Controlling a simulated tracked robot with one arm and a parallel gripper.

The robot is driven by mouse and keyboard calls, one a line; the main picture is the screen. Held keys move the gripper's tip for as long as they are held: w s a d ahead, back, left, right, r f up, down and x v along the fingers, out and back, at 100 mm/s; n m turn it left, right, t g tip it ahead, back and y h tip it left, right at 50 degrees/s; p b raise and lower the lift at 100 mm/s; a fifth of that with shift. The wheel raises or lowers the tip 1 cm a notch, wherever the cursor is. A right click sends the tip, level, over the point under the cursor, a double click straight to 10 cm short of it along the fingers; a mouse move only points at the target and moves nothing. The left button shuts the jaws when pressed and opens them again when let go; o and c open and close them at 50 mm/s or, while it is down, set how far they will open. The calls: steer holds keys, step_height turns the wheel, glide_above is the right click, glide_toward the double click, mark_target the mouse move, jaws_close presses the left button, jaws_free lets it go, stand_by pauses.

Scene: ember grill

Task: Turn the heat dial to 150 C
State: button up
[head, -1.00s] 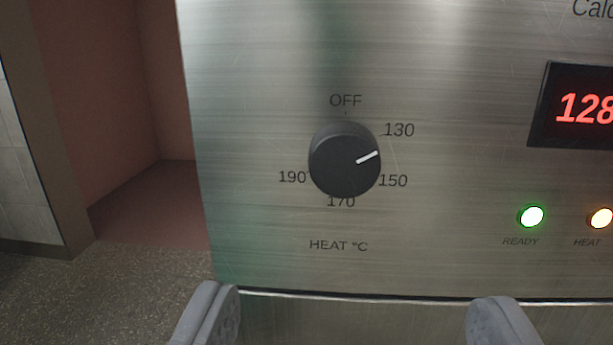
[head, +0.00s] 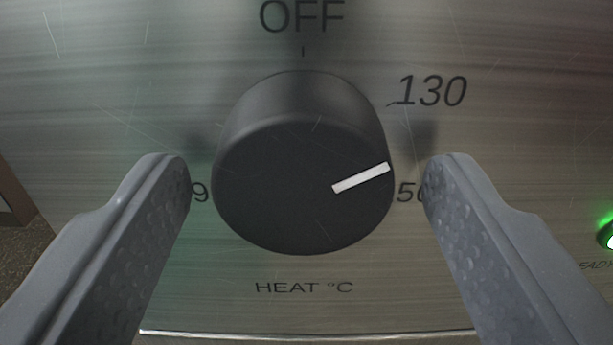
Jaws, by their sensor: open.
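The heat dial (head: 290,190) is a dark round knob on the brushed steel panel, large in the middle of the head view. Its white pointer line (head: 361,178) points right and slightly up, between the 130 mark (head: 432,91) and the partly covered 150 mark (head: 408,192). OFF (head: 301,17) is at the top. My gripper (head: 306,172) is open, with one grey finger on each side of the dial. A gap shows between each finger and the knob. The fingers cover parts of 150 and 190, and the knob hides 170.
The steel panel (head: 130,90) fills most of the view, with its lower edge (head: 300,332) below the HEAT °C label. A green lit lamp (head: 609,236) is at the right edge. Floor shows at the far left.

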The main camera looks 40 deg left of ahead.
steer(key=c, duration=1)
steer(key=shift+d, duration=0.25)
steer(key=shift+a, duration=0.15)
steer(key=shift+r, duration=0.15)
